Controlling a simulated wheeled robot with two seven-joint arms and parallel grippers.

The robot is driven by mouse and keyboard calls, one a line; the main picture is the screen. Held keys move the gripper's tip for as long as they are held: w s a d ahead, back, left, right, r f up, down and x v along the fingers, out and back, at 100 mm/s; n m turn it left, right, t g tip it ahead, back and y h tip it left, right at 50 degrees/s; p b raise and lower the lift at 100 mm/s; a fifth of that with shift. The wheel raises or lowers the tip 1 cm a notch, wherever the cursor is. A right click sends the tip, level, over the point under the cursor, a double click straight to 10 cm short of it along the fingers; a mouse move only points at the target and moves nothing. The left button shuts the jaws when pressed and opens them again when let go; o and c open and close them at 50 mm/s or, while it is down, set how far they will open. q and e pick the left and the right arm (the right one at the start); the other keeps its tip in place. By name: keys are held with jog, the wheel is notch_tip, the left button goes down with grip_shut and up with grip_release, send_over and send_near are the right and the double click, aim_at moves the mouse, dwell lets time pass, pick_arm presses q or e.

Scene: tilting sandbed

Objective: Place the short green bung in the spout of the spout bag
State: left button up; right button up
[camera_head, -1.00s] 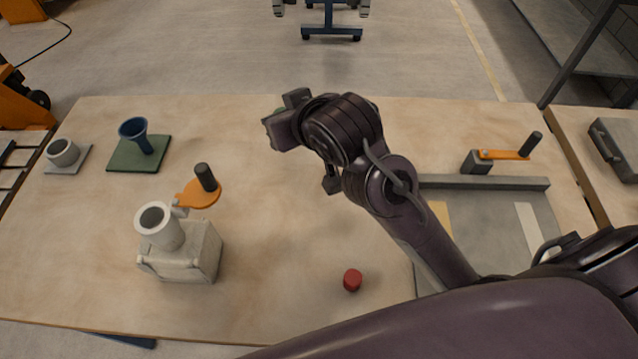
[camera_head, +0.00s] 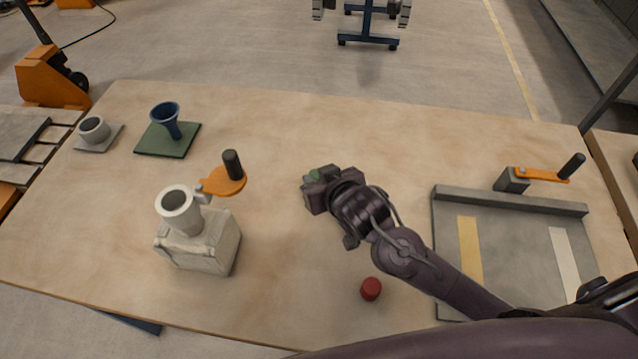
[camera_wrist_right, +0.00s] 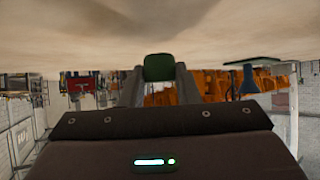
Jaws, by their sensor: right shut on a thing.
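The spout bag (camera_head: 200,245) is a pale grey block-like bag at the left front of the table. Its round open spout (camera_head: 180,207) points up and tilts a little to the left, with a dark hollow inside. The short green bung (camera_wrist_right: 159,67) sits between the fingertips of my right gripper (camera_wrist_right: 160,78) in the right wrist view. In the head view a bit of the green bung (camera_head: 313,175) shows at the tip of my right gripper (camera_head: 308,184), right of the bag and apart from it. My left gripper is not in view.
An orange plate with a black knob (camera_head: 231,172) stands by the spout. A red bung (camera_head: 371,289) lies at the front. A blue funnel (camera_head: 166,119) on a green base and a grey cup (camera_head: 94,129) stand at the back left. A grey tilting bed (camera_head: 510,255) lies at right.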

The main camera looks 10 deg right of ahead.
jog(key=shift+f, duration=1.15)
jog(key=o, duration=1)
jog(key=shift+f, duration=0.1)
